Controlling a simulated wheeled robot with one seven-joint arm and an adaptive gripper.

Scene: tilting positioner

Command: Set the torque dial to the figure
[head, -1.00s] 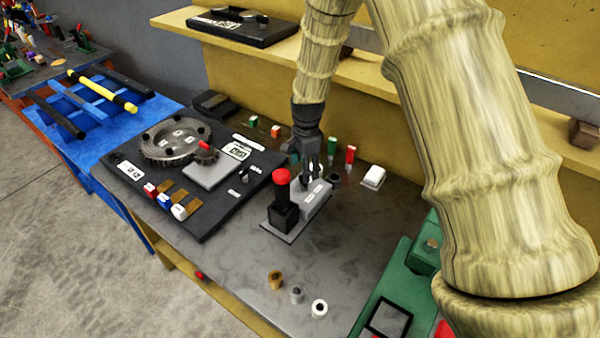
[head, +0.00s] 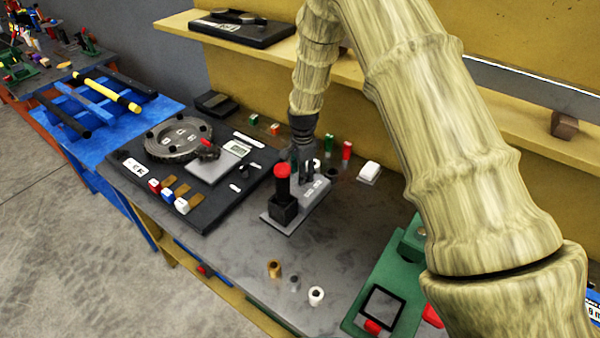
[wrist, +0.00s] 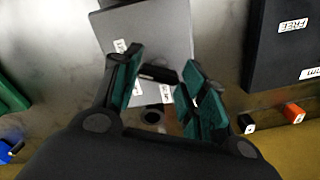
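A grey box (head: 317,190) with small white labels stands on a plate beside a black block with a red top. My gripper (head: 303,168) is over the back end of this box, pointing down. In the wrist view my gripper (wrist: 163,88) is open, its two green-lined fingers apart on either side of a short dark bar (wrist: 158,73) at the edge of the grey box (wrist: 150,30). Whether this bar is the torque dial, I cannot tell. I cannot see contact with it. The label figures are too small to read.
Left of the box is a black board (head: 222,212) with a round slotted plate (head: 178,138) and coloured blocks. The red-topped block (head: 283,190) stands close in front of my gripper. A white block (head: 369,172) is to the right.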

